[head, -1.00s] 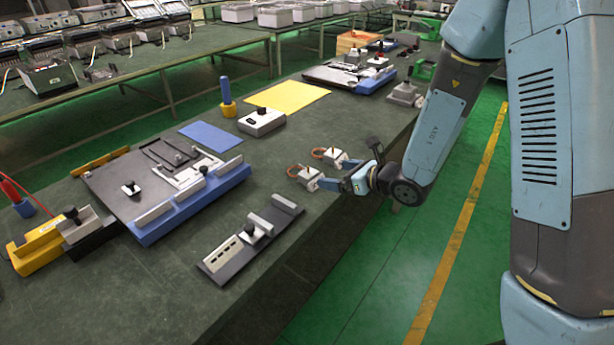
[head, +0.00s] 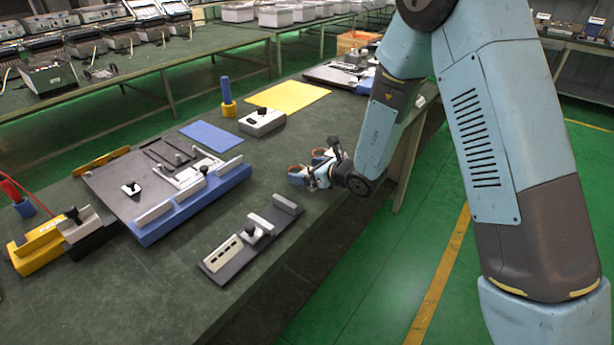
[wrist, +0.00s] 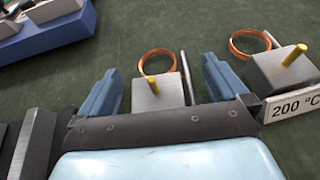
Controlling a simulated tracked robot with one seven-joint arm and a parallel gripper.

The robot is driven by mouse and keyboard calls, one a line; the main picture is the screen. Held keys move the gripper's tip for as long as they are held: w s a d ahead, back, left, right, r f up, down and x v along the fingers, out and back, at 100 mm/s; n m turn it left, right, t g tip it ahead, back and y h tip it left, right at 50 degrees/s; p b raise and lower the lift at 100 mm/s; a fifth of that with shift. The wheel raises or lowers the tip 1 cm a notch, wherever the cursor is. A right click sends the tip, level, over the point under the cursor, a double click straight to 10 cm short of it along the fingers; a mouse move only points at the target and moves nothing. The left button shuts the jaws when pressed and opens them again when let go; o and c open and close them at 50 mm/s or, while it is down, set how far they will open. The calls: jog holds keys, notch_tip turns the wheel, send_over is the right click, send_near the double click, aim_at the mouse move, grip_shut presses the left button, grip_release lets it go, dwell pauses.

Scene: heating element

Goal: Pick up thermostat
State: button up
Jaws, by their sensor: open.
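Two thermostats lie side by side on the green bench; each is a grey metal box with a brass pin and a copper coil. In the wrist view one thermostat (wrist: 158,96) sits between the two blue fingers of my gripper (wrist: 160,68), with its coil beyond the fingertips. The other thermostat (wrist: 284,72) is just right of the right finger, by a "200 °C" label (wrist: 293,103). In the head view my gripper (head: 309,170) is low at the bench edge and largely hides both thermostats. My gripper is open; finger contact cannot be told.
A dark fixture plate with a blue rail (head: 190,205) and a smaller grey fixture (head: 250,240) stand left of my gripper. A grey box with a black knob (head: 262,121) and a yellow sheet (head: 287,96) lie farther back. Bare bench lies between them.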

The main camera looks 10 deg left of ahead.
jog(key=shift+w+a+f, duration=0.25)
jog(key=shift+a, duration=0.3)
jog(key=shift+c, duration=0.3)
jog(key=c, duration=1)
jog(key=shift+c, duration=0.5)
jog(key=shift+r, duration=0.15)
